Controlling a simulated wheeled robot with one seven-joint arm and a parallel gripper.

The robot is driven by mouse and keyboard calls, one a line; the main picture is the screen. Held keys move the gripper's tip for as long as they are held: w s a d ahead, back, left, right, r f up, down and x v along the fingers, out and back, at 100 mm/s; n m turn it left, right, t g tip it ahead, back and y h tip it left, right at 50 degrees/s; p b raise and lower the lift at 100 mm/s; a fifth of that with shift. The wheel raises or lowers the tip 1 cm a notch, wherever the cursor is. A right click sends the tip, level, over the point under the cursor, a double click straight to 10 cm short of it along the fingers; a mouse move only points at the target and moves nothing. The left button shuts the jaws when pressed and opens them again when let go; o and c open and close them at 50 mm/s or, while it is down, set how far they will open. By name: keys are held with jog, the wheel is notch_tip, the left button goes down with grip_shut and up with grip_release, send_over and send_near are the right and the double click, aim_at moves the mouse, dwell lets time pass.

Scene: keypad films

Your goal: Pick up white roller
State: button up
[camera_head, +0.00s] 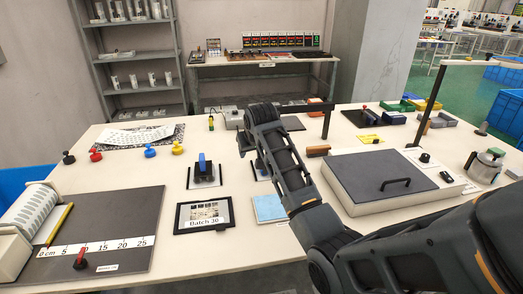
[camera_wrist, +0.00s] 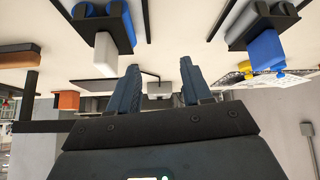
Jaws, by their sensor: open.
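The white roller (camera_wrist: 105,56) shows at the upper left of the wrist view, which looks upside down. It has a white block-like handle and sits in a black stand with blue parts. My gripper (camera_wrist: 159,66) is open, with nothing held between its two dark fingers. The white handle is apart from the fingers, beyond and left of the left finger in that view. In the head view the white roller's stand (camera_head: 259,166) is mostly hidden behind my arm, and my fingers cannot be made out.
A similar blue-handled roller (camera_head: 203,168) stands left of my arm; its blue handle also shows in the wrist view (camera_wrist: 265,50). A framed "Batch 30" sign (camera_head: 204,214) and a light-blue pad (camera_head: 269,208) lie in front. A box with a grey lid (camera_head: 365,178) is at right.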

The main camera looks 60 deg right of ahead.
jog(key=s+d+r+m+g+y, duration=0.2)
jog(key=s+d+r, duration=0.1)
jog(key=s+d, duration=0.15)
jog(key=shift+d+p+x, duration=0.15)
jog(key=shift+p+x, duration=0.15)
jog(key=shift+x, duration=1.05)
jog(key=shift+d+p+x, duration=0.15)
jog(key=shift+p+x, duration=0.1)
jog(key=shift+x, duration=1.05)
jog(key=shift+d+p+x, duration=0.2)
jog(key=shift+p+x, duration=0.1)
jog(key=shift+x, duration=1.05)
jog(key=shift+s+r, duration=0.1)
jog(key=shift+s, duration=0.05)
grip_shut()
